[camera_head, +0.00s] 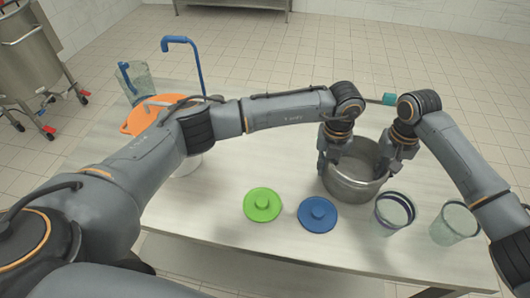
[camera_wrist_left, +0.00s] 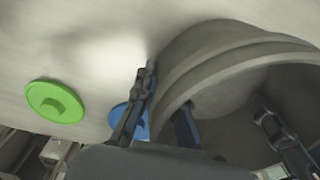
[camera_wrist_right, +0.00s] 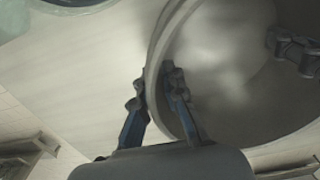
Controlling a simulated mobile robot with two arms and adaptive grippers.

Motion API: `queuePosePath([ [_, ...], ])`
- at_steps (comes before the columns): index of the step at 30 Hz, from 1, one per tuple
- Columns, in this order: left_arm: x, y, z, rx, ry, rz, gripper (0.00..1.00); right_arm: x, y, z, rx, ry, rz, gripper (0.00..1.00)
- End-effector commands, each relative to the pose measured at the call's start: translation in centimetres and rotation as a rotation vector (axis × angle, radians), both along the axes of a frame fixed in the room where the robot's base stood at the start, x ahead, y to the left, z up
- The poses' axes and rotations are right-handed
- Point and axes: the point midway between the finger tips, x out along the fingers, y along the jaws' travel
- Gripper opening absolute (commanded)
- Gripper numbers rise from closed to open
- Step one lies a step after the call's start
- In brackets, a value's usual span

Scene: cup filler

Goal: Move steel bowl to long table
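The steel bowl (camera_head: 352,186), a deep grey metal pot, is upright at the right part of the pale table. My left gripper (camera_head: 332,160) is at its left rim, with one finger outside and one inside the wall. In the left wrist view the bowl (camera_wrist_left: 235,50) fills the right side, and the left fingers (camera_wrist_left: 162,95) close around its rim. My right gripper (camera_head: 396,152) is at the right rim. In the right wrist view its fingers (camera_wrist_right: 157,85) pinch the bowl's wall (camera_wrist_right: 225,60). Whether the bowl's base touches the table is hidden.
A green lid (camera_head: 262,204) and a blue lid (camera_head: 317,214) lie in front of the bowl. Two clear cups (camera_head: 393,212) (camera_head: 454,224) stand to its right. An orange funnel-like piece (camera_head: 150,114), a blue-handled tool (camera_head: 195,62) and a clear jug (camera_head: 134,80) are at the left. A steel table (camera_head: 235,4) is far behind.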

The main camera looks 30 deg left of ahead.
Motion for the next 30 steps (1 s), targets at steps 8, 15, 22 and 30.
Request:
queuePosePath([
  [8,0.0,0.0,0.1,0.0,0.0,0.0,0.28,0.0,0.0,0.1,0.0,0.0,0.0,0.28],
  [15,0.1,0.0,1.7,-0.001,-0.004,-0.001,0.28,0.0,0.0,0.1,0.0,0.0,0.0,0.28],
  [22,0.1,0.0,6.5,-0.002,-0.006,-0.001,0.28,0.0,0.0,0.1,0.0,0.0,0.0,0.28],
  [30,0.0,0.0,11.0,0.0,-0.003,0.0,0.28,0.0,0.0,0.1,0.0,0.0,0.0,0.28],
])
